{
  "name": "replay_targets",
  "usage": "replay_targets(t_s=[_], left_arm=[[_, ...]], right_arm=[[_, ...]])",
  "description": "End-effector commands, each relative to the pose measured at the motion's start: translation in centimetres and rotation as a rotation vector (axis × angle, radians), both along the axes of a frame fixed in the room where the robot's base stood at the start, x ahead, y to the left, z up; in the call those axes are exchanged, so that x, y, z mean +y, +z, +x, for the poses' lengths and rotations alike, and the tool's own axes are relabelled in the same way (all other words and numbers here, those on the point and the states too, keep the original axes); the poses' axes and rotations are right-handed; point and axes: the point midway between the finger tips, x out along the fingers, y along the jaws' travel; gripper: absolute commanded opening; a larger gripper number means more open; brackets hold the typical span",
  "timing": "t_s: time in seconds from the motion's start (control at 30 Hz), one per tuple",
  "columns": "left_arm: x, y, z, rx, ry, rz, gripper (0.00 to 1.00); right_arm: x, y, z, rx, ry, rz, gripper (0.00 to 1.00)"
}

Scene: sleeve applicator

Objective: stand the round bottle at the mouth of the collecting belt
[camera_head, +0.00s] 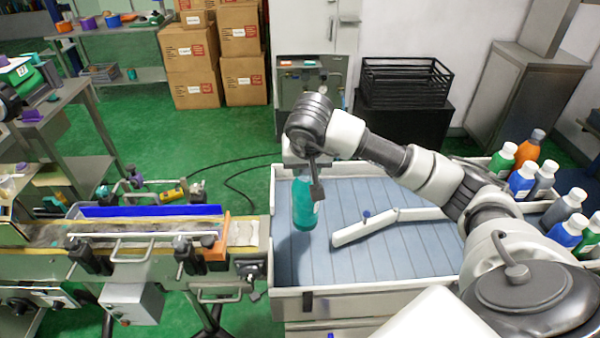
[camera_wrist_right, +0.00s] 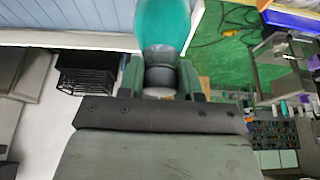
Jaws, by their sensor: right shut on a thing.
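The round bottle (camera_head: 303,208) is teal and hangs from my right gripper (camera_head: 309,176) over the left part of the blue-grey slatted bed (camera_head: 385,270). In the right wrist view the gripper (camera_wrist_right: 160,76) is shut around the neck and pale cap of the bottle (camera_wrist_right: 163,24), whose body points away from the fingers. The bottle looks roughly upright; I cannot tell whether its base touches the bed. A belt line (camera_head: 150,232) with a blue side guide ends at an orange block (camera_head: 216,243), left of the bed. My left gripper is not in view.
A white angled bar (camera_head: 385,226) with a blue knob lies across the bed, right of the bottle. Low pale walls (camera_head: 385,300) edge the bed. Several green, blue, grey and orange bottles (camera_head: 522,180) stand in a tray at the right. The bed's front part is clear.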

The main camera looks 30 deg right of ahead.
Motion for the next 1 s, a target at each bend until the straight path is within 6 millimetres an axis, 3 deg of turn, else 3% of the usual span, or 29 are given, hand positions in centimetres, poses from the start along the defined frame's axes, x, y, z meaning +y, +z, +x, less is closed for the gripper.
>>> replay_targets(t_s=[0.2,0.53,0.97,1.0], left_arm=[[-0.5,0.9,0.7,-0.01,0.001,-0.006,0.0],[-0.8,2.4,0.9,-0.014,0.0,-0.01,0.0],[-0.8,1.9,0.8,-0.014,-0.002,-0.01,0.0],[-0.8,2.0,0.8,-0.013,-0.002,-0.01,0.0]], right_arm=[[0.5,-1.1,2.1,-0.003,0.001,0.001,0.0],[0.4,-4.8,2.2,0.0,0.0,0.001,0.0],[0.4,-5.6,2.2,-0.004,0.001,-0.001,0.0],[0.4,-5.6,2.2,-0.001,0.001,0.0,0.4]])
